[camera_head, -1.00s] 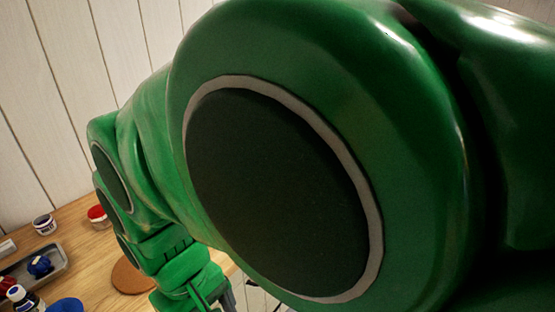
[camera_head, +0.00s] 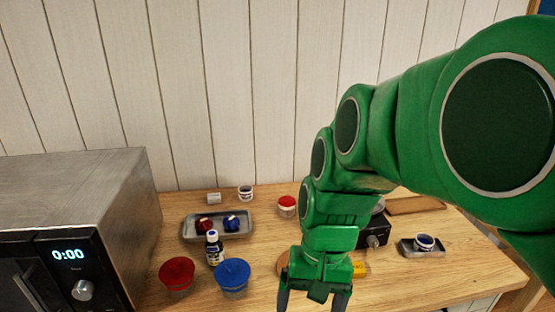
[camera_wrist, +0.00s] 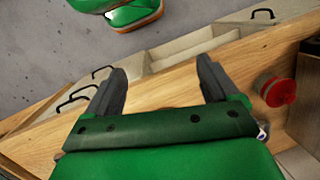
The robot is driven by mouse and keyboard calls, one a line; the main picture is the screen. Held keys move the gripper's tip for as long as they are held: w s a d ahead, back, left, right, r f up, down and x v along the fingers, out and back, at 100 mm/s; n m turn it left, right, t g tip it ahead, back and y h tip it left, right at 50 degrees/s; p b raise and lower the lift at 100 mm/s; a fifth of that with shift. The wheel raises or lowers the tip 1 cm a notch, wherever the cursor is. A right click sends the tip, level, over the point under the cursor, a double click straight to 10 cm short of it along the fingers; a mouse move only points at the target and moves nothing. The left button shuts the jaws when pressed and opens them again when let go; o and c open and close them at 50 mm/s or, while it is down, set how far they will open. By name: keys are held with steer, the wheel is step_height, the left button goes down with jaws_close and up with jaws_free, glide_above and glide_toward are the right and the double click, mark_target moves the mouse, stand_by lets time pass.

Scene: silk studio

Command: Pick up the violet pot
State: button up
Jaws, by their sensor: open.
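Two small white pots with dark blue-violet tops are in the head view. One pot (camera_head: 424,242) sits on a small grey tray (camera_head: 408,252) at the right of the table, and the other pot (camera_head: 245,192) stands at the back near the wall. I cannot tell for sure which one is violet. My gripper (camera_head: 312,298) hangs over the front of the table, left of the tray pot, with its fingers apart and empty. The wrist view shows the open fingers (camera_wrist: 160,72) with nothing between them and neither pot there.
A red pot (camera_head: 286,206) stands at the back, and a grey tray (camera_head: 190,230) holds red and blue items. A black appliance (camera_head: 374,233) is right of my arm. A microwave (camera_head: 75,210) is at left.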

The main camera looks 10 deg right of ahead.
steer(key=w+a+r+m+y, duration=0.15)
steer(key=w+a, duration=0.25)
steer(key=w, duration=0.5)
steer(key=w+a+m+y, duration=0.3)
steer(key=w, duration=0.6)
steer(key=m+t+y, duration=0.2)
steer(key=m+y, duration=0.3)
steer(key=m, duration=0.4)
glide_toward(246, 194)
steer(key=s+a+r, duration=0.5)
steer(key=s+a, duration=0.3)
steer(key=s, duration=0.1)
steer(key=w+d+f+m+t, duration=0.1)
steer(key=w+f, duration=0.1)
steer(key=w, duration=0.1)
steer(key=w+d+f+m+y, duration=0.1)
steer(key=w+d+f+m, duration=0.1)
steer(key=w+f, duration=0.1)
steer(key=w+d+f+m+t+y, duration=0.1)
steer(key=w+f, duration=0.2)
steer(key=w, duration=0.1)
steer(key=shift+w+d+f+m+t, duration=0.2)
steer(key=shift+d+m+t, duration=0.1)
steer(key=shift+d+m, duration=0.1)
steer(key=shift+w+x, duration=0.2)
steer(key=shift+x, duration=3.75)
steer(key=c, duration=1.1)
steer(key=shift+r, duration=0.1)
